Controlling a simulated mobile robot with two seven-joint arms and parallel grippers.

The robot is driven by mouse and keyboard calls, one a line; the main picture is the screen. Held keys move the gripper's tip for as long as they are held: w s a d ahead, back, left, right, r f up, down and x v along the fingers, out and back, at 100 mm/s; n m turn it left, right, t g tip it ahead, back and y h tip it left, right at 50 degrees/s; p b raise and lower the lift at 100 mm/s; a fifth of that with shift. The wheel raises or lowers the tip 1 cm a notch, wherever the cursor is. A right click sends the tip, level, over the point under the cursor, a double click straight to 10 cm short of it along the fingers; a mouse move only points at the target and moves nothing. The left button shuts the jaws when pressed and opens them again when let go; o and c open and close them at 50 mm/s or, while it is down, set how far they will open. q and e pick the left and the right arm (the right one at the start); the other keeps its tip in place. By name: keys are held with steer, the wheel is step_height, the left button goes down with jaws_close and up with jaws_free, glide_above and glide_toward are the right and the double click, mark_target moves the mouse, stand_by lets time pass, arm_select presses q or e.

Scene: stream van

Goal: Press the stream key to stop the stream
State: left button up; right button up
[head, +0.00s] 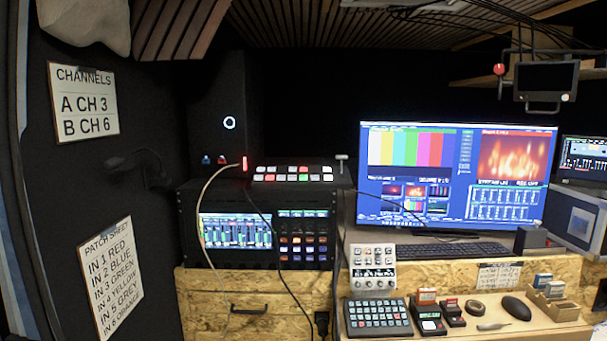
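Neither of my grippers is in view. I cannot read a label that marks the stream key, so I cannot tell which key it is. Several key panels show: a dark keypad (378,317) with rows of grey-green keys and one red key at the front of the desk, a white panel (373,268) with small keys and knobs behind it, a switcher (293,174) with lit white, red and green buttons on top of the rack, and a block of coloured keys (303,243) on the rack front. The monitor (455,176) shows colour bars and a fiery picture.
A black keyboard (450,251), a mouse (515,308) and small card-holding devices (428,316) stand on the right desk. Cables (258,210) hang before the rack (190,235). A small screen (545,80) hangs upper right. Signs for channels (83,102) and patching (113,275) are left.

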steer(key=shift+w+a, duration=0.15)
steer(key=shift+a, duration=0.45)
